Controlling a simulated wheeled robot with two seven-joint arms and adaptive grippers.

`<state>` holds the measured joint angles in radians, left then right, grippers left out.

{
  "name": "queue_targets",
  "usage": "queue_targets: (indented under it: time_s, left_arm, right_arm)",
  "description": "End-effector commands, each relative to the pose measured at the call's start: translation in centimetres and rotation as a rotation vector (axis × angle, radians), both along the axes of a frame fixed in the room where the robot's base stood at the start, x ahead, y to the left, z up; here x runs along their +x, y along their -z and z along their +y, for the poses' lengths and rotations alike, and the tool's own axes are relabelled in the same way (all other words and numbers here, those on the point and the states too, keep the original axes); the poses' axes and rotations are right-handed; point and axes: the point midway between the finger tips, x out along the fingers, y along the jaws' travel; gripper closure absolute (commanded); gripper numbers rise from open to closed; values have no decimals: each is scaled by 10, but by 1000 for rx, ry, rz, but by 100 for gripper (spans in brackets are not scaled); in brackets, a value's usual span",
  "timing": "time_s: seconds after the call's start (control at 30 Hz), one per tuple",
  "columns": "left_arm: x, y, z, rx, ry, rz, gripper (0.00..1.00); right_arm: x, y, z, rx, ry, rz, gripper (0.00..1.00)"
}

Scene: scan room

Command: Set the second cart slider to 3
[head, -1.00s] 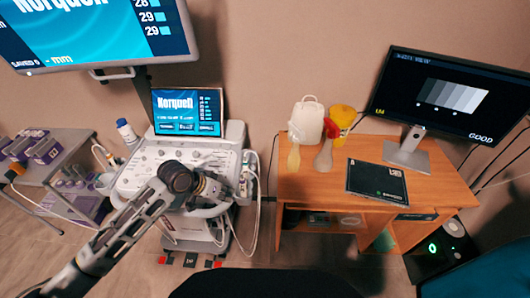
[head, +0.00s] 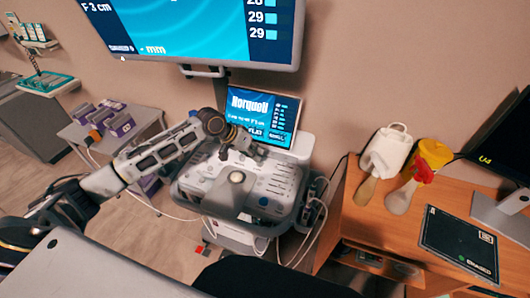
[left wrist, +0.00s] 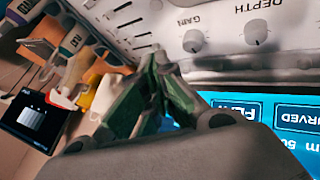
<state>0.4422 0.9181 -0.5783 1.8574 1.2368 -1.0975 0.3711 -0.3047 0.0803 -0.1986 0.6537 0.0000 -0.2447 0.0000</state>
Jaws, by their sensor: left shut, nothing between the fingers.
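The ultrasound cart's control panel (head: 205,187) is pale grey with knobs and small controls. In the left wrist view, a row of slider slots (left wrist: 122,14) lies at the top, beside the GAIN knob (left wrist: 193,41) and DEPTH knob (left wrist: 255,32). Which slider is second and its setting cannot be read. My left gripper (head: 248,150) is over the back of the panel, near the cart's small screen (head: 262,115). In the left wrist view its green-padded fingers (left wrist: 157,62) are shut and empty, with the tips near the panel edge. Contact cannot be told. My right gripper is out of view.
A large monitor (head: 205,30) hangs above the cart. A side cart (head: 140,127) with purple boxes stands at left. A wooden desk (head: 375,222) at right holds a white jug (head: 388,150), a yellow container (head: 430,155) and a black pad (head: 460,241). Cables hang beside the cart.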

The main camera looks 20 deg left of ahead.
Motion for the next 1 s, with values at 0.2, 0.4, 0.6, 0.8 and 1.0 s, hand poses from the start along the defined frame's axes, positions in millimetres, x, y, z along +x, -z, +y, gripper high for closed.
queue_targets:
  time_s: [0.2,0.4,0.6,0.8,1.0]
  left_arm:
    - [5,-5,5,-10,-15,2,100]
    - [5,-6,6,-11,-17,2,100]
    - [5,-5,5,-11,-17,2,100]
    - [9,1,2,-11,-17,2,100]
    - [15,15,-7,-11,-16,3,100]
  right_arm:
    - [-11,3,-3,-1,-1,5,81]
    - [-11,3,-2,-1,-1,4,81]
    - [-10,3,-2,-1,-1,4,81]
    - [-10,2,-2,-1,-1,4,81]
    - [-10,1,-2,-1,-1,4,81]
